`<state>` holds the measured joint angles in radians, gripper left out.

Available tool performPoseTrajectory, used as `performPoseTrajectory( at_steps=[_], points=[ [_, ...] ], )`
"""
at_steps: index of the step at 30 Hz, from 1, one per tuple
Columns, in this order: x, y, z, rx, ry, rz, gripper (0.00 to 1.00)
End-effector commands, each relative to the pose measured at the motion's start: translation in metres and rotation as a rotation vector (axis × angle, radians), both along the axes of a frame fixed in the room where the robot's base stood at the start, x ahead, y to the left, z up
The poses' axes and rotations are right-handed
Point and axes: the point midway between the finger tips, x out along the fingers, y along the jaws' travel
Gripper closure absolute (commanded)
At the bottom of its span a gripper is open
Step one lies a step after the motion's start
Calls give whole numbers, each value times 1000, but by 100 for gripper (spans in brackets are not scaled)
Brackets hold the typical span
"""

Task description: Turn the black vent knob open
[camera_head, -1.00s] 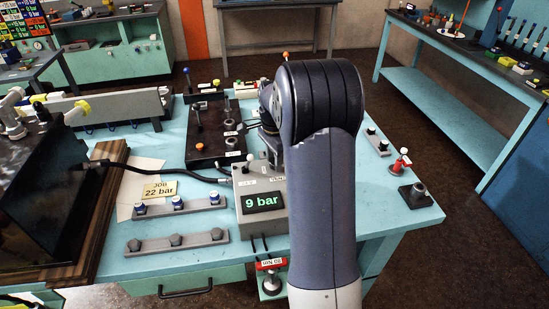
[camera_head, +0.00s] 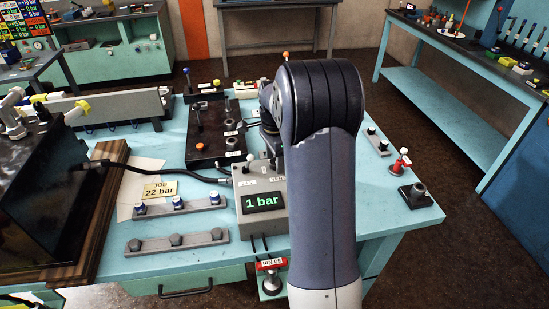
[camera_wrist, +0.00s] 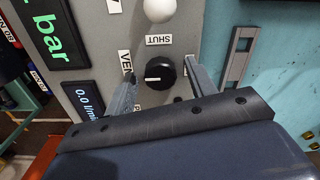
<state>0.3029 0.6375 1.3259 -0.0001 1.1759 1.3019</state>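The black vent knob (camera_wrist: 161,71) is on the face of a grey control box (camera_wrist: 100,20), seen in the wrist view. Its white pointer mark faces left, toward a partly covered label reading "VEN", away from the "SHUT" label (camera_wrist: 158,40). My gripper (camera_wrist: 160,69) has one finger on each side of the knob, with a visible gap on both sides. In the head view the box (camera_head: 242,181) has a display (camera_head: 263,202) reading 1 bar; my arm hides the knob and gripper there.
A white ball-topped lever (camera_wrist: 159,9) stands close to the knob. A flow display (camera_wrist: 90,101) reads 0.0 l/min. In the head view a card (camera_head: 160,189) reads "JOB 22 bar", a black hose (camera_head: 145,166) runs left, and a capped rail (camera_head: 180,206) lies at the left.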

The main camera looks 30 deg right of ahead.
Motion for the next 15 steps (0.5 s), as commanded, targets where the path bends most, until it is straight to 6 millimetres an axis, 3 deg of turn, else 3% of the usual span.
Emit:
performPoseTrajectory(
  at_steps=[9,15],
  points=[
    [0,0,2,0,0,1,45],
    [0,0,31,-1,-4,1,45]
  ],
)
